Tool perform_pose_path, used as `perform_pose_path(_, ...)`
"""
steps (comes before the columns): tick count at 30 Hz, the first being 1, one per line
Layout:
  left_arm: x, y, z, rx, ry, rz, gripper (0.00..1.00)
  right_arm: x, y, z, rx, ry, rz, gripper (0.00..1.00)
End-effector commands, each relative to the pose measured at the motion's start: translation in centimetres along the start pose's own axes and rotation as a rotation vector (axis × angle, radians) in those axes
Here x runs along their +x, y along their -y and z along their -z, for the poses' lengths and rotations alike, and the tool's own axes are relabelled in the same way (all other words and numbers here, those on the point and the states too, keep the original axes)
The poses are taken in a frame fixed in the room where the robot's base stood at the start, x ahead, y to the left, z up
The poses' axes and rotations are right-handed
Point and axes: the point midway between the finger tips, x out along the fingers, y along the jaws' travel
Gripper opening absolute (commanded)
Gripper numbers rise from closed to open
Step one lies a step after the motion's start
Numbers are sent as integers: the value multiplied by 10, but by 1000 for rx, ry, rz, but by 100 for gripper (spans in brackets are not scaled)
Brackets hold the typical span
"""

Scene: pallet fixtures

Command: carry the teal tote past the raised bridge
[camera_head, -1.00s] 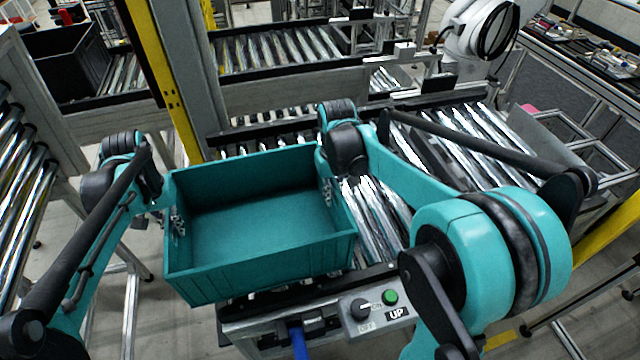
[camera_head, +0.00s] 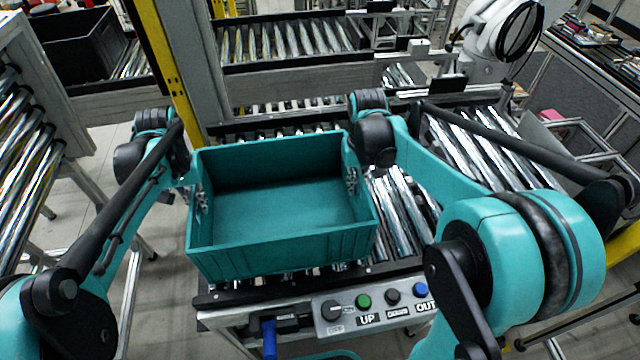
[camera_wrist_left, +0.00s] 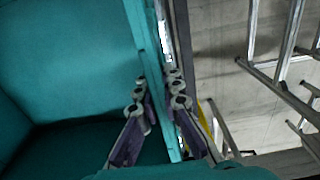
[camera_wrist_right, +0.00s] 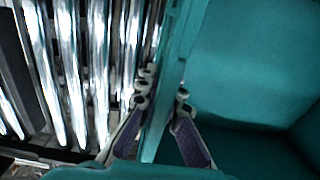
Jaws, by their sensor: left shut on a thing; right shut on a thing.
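The teal tote (camera_head: 285,258) is empty and upright, seen from above in the head view. It is over the near roller conveyor (camera_head: 405,215); I cannot tell whether it touches the rollers. My left gripper (camera_head: 203,195) is shut on the tote's left wall, and the left wrist view shows its fingers (camera_wrist_left: 160,98) on both sides of that wall. My right gripper (camera_head: 352,182) is shut on the right wall, and its fingers (camera_wrist_right: 163,95) straddle it in the right wrist view. I cannot tell which part is the raised bridge.
A control panel (camera_head: 375,308) with a knob and buttons stands at the conveyor's near edge. A yellow-edged post (camera_head: 165,70) rises behind the tote. A black bin (camera_head: 80,45) is at the back left. A white robot arm (camera_head: 495,35) stands at the back right.

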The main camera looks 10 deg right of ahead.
Motion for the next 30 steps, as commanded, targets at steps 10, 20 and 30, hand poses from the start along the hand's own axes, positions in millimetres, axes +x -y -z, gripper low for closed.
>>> perform_pose_path(10, 10, 0, 0, 0, 0, 0, 0, 10, 0, 0, 0, 0, 0, 0)
perform_pose_path(20, 29, 0, 0, 0, 0, 0, 0, 29, 0, 0, 0, 0, 0, 0)
perform_pose_path(30, 49, 0, 0, 0, 0, 0, 0, 49, 0, 0, 0, 0, 0, 0)
